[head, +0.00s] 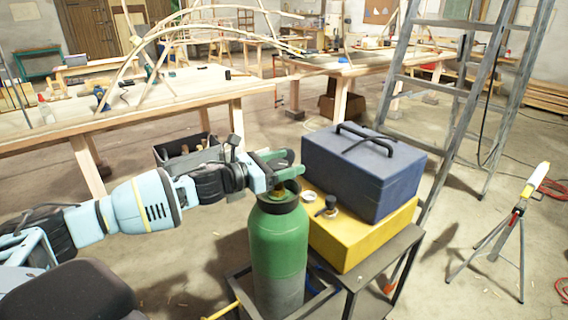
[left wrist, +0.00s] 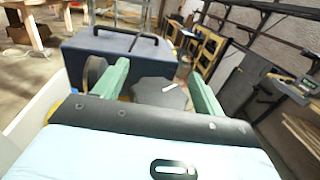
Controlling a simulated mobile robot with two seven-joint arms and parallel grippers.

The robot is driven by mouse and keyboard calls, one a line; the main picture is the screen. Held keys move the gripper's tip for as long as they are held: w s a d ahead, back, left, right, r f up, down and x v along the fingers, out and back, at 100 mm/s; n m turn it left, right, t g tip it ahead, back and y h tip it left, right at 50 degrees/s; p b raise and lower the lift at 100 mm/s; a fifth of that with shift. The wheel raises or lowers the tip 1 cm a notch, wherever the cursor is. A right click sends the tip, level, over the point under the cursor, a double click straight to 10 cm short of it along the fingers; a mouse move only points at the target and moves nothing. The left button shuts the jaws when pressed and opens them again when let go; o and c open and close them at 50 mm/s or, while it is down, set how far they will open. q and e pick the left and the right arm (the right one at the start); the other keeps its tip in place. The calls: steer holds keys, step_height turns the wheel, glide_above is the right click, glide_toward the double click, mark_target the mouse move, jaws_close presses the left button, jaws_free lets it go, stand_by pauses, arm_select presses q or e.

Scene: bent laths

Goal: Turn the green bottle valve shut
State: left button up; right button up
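The green gas bottle (head: 278,245) stands upright in a dark metal frame, lower middle of the head view. My left gripper (head: 283,165) is at its top, with two green fingers spread apart. In the left wrist view, a dark grey valve knob (left wrist: 160,93) with a pale mark lies between the fingers of my left gripper (left wrist: 160,75). The fingers stand on either side of it; firm contact is not visible. In the head view the gripper mostly hides the knob, and a bit of brass shows below the fingers. My right gripper is not in view.
A dark blue toolbox (head: 362,170) sits on a yellow case (head: 370,238) right beside the bottle, on a metal stand. A stepladder (head: 440,85) stands behind. A wooden workbench (head: 130,110) with bent laths is at the back left.

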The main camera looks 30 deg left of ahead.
mark_target(272, 164)
arm_select(q)
steer(key=shift+s+f, duration=0.1)
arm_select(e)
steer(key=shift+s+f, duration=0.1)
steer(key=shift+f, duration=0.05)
arm_select(q)
steer(key=shift+s+a+f, duration=0.15)
steer(key=shift+s+a, duration=0.25)
steer(key=shift+s, duration=0.1)
steer(key=shift+v, duration=0.85)
steer(key=shift+b+v, duration=0.35)
steer(key=shift+v, duration=0.7)
steer(key=v, duration=0.2)
steer(key=shift+s+a, duration=0.1)
steer(key=shift+s, duration=0.15)
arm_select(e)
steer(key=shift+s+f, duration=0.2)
arm_select(q)
steer(key=shift+r, duration=0.25)
